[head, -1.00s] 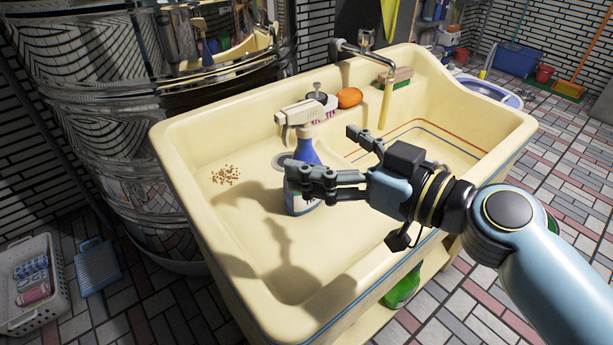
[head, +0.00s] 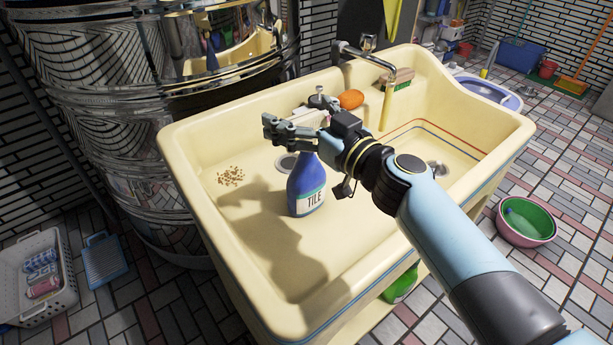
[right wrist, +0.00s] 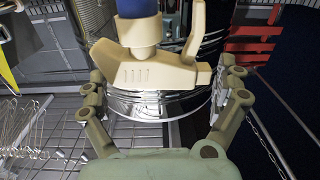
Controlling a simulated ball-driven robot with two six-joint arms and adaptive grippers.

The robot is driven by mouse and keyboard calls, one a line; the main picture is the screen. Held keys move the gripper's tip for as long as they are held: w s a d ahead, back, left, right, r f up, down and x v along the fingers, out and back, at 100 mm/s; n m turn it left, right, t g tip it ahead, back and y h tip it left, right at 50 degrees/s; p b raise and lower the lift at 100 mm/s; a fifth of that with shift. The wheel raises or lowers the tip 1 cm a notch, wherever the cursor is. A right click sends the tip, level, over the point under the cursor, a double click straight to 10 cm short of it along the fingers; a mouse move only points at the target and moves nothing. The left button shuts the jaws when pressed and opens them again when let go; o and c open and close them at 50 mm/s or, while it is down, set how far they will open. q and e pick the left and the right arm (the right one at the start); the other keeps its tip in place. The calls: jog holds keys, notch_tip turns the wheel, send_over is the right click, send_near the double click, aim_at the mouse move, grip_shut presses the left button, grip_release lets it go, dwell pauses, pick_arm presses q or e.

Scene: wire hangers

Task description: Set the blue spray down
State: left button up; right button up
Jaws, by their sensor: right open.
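The blue spray bottle (head: 306,188), labelled TILE, stands upright in the left basin of the cream sink (head: 225,240). My right gripper (head: 283,132) is beside the bottle's top and hides most of its cream spray head in the head view. In the right wrist view, the cream spray head (right wrist: 145,68) and part of the blue bottle (right wrist: 137,8) appear upside down between the spread fingers of my right gripper (right wrist: 165,82). The jaws are open, with gaps beside the spray head. My left gripper is out of view.
Brown grains (head: 231,176) and a drain (head: 286,163) lie in the basin. An orange item (head: 351,99) and a tap (head: 380,66) are at the sink's back. A shiny metal drum (head: 110,110) stands left. Wire hangers (right wrist: 30,130) show in the right wrist view.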

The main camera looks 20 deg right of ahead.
jog(key=shift+w+a, duration=0.1)
jog(key=shift+w, duration=0.1)
jog(key=c, duration=1.3)
jog(key=shift+c, duration=0.6)
jog(key=shift+r, duration=0.1)
